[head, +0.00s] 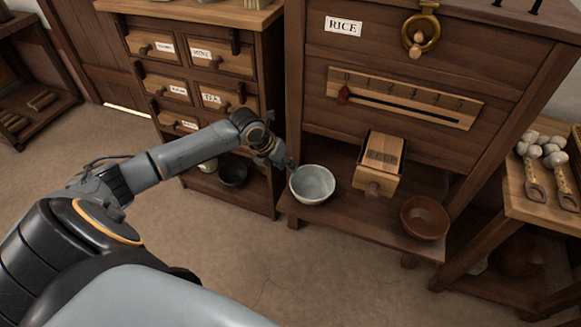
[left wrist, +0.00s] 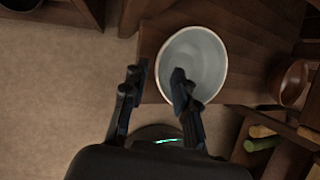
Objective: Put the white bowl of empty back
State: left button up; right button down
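The white bowl (head: 312,185) stands upright at the left end of the low shelf of the rice cabinet, and it looks empty. My left gripper (head: 286,163) is at the bowl's left rim in the head view. In the left wrist view the bowl (left wrist: 208,62) lies beyond the fingers of my left gripper (left wrist: 156,85), which are apart. One finger overlaps the bowl's inside, and the other is outside its rim. I cannot tell whether either touches the bowl. My right gripper is not in view.
A wooden box spout (head: 381,160) and a brown bowl (head: 425,218) are right of the white bowl. The rice cabinet (head: 400,60) rises behind. A drawer chest (head: 200,85) stands at left, with a dark bowl (head: 233,174) on its bottom shelf. A side table with scoops (head: 537,190) stands at right.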

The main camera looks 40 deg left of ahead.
pick_arm(q)
jog(key=p+v, duration=0.1)
jog(key=v, duration=0.5)
jog(key=s+d+f+n+g, duration=0.1)
jog(key=s+d+f+n, duration=0.3)
jog(key=s+d+n, duration=0.35)
jog(key=s+d+f+n, duration=0.3)
jog(key=s+d+n, duration=0.35)
jog(key=d, duration=0.25)
jog(key=s+r+n+y, duration=0.1)
jog(key=s+n, duration=0.9)
jog(key=n, duration=0.8)
jog(key=shift+s+d+r+y, duration=0.15)
jog(key=shift+s+r+y, duration=0.15)
jog(key=shift+s+r, duration=0.1)
